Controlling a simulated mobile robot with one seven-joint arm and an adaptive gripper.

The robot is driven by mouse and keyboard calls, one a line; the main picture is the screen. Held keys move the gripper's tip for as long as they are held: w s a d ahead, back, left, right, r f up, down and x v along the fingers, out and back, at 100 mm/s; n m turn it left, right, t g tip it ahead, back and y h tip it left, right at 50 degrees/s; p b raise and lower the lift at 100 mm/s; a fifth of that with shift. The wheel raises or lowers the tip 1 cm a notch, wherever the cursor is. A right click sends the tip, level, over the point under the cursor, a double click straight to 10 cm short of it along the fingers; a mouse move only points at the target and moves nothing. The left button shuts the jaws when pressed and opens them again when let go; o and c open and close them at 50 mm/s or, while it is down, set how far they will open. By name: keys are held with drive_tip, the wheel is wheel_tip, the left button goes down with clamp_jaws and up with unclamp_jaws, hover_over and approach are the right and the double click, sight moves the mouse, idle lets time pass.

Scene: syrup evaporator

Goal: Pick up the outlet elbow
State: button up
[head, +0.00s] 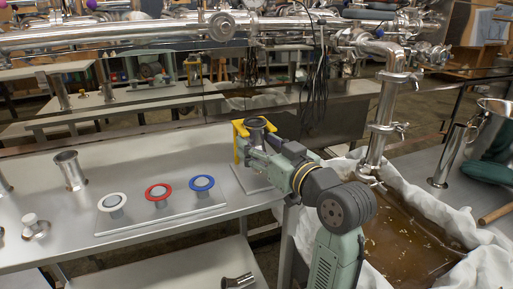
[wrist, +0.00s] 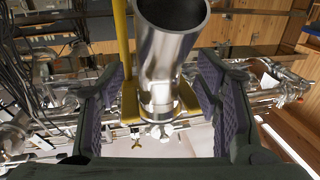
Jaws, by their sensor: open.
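A shiny steel elbow (wrist: 168,50), which I take for the outlet elbow, stands in a yellow holder (wrist: 130,108) and fills the middle of the wrist view. Its wide round mouth points up. In the head view the elbow's dark mouth (head: 259,123) shows at the yellow holder (head: 237,143) on the table's right end. My gripper (wrist: 160,98) is open, with one dark ridged pad on each side of the elbow and visible gaps. In the head view my gripper (head: 250,147) is at the holder and hides the elbow's lower part.
White, red and blue ringed parts (head: 158,192) stand on a plate left of the holder. A steel cup (head: 70,169) stands farther left. A cloth-lined tank (head: 405,225) of brown liquid lies to the right, under a vertical steel pipe (head: 386,120). Another steel pipe piece (head: 238,281) lies on the lower shelf.

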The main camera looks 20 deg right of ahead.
drive_tip(key=shift+x, duration=0.95)
drive_tip(key=shift+c, duration=0.2)
drive_tip(key=c, duration=1.3)
